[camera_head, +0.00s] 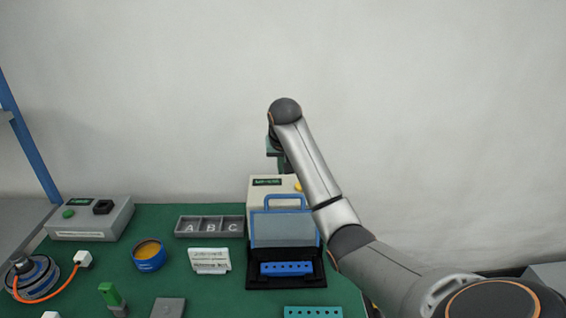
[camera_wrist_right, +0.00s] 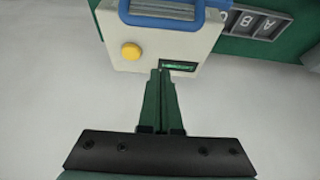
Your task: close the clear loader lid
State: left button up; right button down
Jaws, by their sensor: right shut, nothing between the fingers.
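The clear loader lid (camera_head: 283,229) stands raised at the front of the cream loader box (camera_head: 262,190). Its blue handle (camera_head: 284,198) is at the top, and the handle also shows at the top of the right wrist view (camera_wrist_right: 165,18). Below the lid, a blue block with holes (camera_head: 286,268) sits in the dark loader base (camera_head: 290,282). My right gripper (camera_head: 275,160) is high above the back of the loader, partly hidden by its own arm. In the right wrist view its green fingers (camera_wrist_right: 160,76) are together and empty, apart from the handle. My left gripper is out of view.
On the green table, a grey A-B-C tray (camera_head: 209,227), a white sign (camera_head: 209,260) and a blue round container (camera_head: 149,254) stand left of the loader. A grey control box (camera_head: 90,218) is at the far left. A teal block (camera_head: 312,312) lies in front.

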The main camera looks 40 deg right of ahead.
jog(key=x, duration=0.5)
jog(key=shift+s+a+f, duration=0.1)
jog(key=shift+f, duration=0.1)
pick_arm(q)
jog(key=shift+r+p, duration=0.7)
pick_arm(e)
jog(key=shift+s+a+f, duration=0.2)
jog(key=shift+s+a, duration=0.9)
jog(key=shift+s, duration=0.25)
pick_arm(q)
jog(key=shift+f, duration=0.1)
